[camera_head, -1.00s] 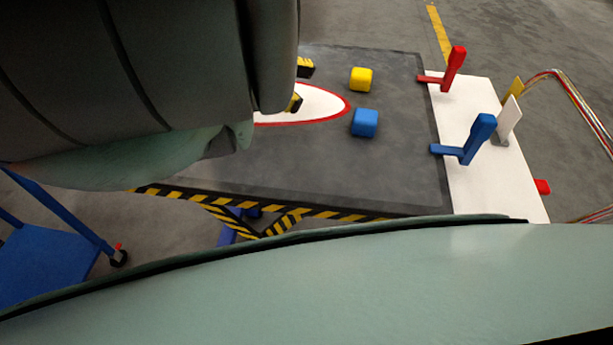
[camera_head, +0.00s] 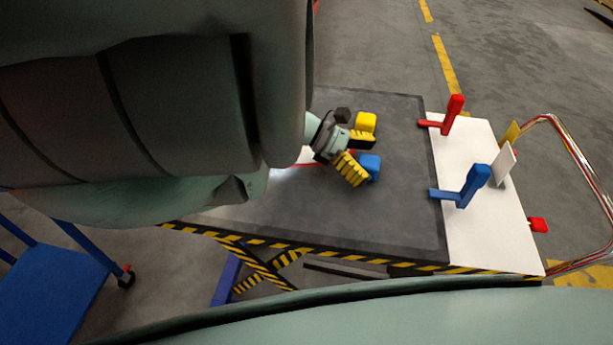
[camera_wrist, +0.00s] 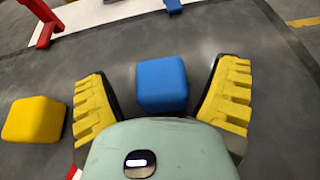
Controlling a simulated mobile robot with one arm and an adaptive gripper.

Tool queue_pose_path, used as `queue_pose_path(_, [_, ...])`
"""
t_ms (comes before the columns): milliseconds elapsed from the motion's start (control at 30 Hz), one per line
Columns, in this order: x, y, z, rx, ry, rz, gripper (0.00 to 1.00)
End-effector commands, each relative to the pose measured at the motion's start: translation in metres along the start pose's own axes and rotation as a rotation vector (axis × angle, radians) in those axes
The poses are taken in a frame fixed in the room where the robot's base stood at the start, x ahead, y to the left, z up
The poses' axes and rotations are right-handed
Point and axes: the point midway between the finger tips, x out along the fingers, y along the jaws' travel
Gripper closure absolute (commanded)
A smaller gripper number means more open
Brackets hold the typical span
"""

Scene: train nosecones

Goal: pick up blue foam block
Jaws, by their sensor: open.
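The blue foam block (camera_wrist: 162,84) lies on the dark grey table top. In the wrist view it sits between the two yellow ribbed fingers of my gripper (camera_wrist: 163,98), with a gap on each side. My gripper is open and holds nothing. In the head view my gripper (camera_head: 362,155) is over the table, and one finger hides part of the blue block (camera_head: 371,164). I cannot tell its exact height above the table.
A yellow foam block (camera_head: 366,122) lies close by, just outside one finger; it also shows in the wrist view (camera_wrist: 34,119). A white panel (camera_head: 487,225) at the right carries a red lever (camera_head: 453,114) and a blue lever (camera_head: 474,184). Grey table surface (camera_head: 400,220) is clear.

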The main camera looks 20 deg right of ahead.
Motion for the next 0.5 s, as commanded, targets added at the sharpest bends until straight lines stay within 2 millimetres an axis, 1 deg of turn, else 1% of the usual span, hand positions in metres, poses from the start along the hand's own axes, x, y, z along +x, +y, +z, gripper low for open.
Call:
queue_pose_path(33, [0.0046, -0.0012, 0.0008, -0.001, -0.001, -0.003, 0.13])
queue_pose_path(100, [0.0071, -0.0012, 0.0000, -0.002, -0.001, -0.003, 0.13])
queue_pose_path(300, [0.0068, -0.0006, -0.0005, -0.002, -0.001, -0.002, 0.13])
queue_pose_path(500, [0.0065, -0.0005, -0.0005, -0.002, 0.000, -0.001, 0.34])
